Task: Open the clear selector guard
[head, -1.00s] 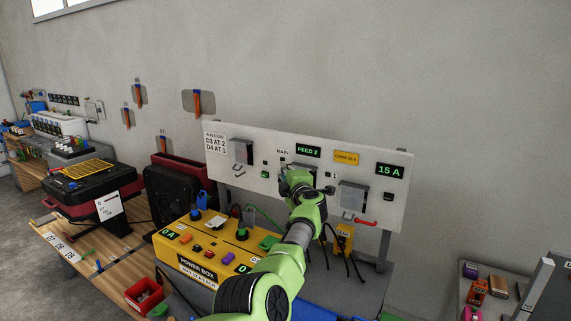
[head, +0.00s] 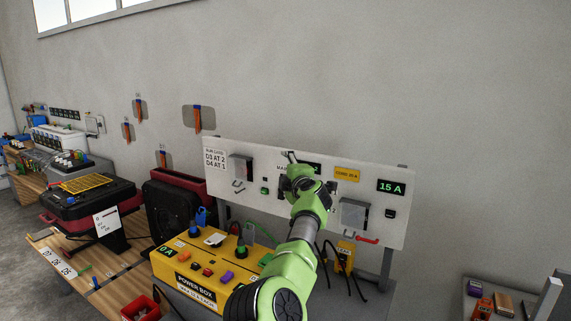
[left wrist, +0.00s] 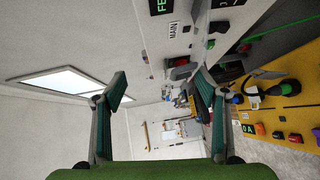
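The white wall panel (head: 225,200) carries a MAIN label, a partly covered FEED display and a green 15 A display (head: 391,187). My left gripper (head: 288,158) is in front of its upper middle, over the MAIN area. In the left wrist view my left gripper (left wrist: 163,85) has its two fingers wide apart, with no object held between them. The MAIN label (left wrist: 173,30) and a dark and red fitting (left wrist: 181,70) show beside the right-hand finger. I cannot make out the clear selector guard for sure; my gripper hides part of the panel. My right gripper is not in view.
Grey boxes sit on the panel's left (head: 240,168) and right (head: 354,213), the right one with a red handle (head: 367,240) beneath it. The yellow power box (head: 205,290) stands below the panel. The wall above is clear.

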